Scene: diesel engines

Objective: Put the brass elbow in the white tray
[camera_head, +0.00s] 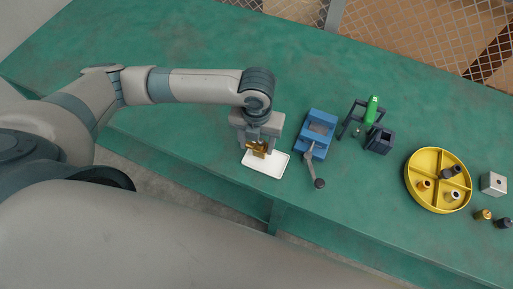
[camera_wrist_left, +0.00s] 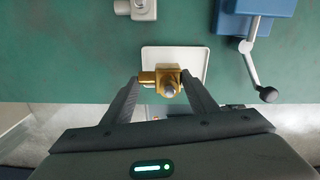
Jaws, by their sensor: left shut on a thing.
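The brass elbow (camera_head: 258,149) is between the fingers of my left gripper (camera_head: 259,143), which is shut on it. The white tray (camera_head: 266,165) lies on the green bench near its front edge, below the gripper. In the left wrist view the brass elbow (camera_wrist_left: 166,80) is between the fingertips of my left gripper (camera_wrist_left: 160,88), with the white tray (camera_wrist_left: 190,56) behind it. I cannot tell whether the elbow touches the tray. My right gripper is not in view.
A blue vise (camera_head: 318,131) with a handle stands just right of the tray. Further right are a dark stand with a green tool (camera_head: 371,110), a dark box (camera_head: 379,140) and a yellow divided bowl (camera_head: 437,205) with several parts. A grey block (camera_head: 493,184) is at the far right.

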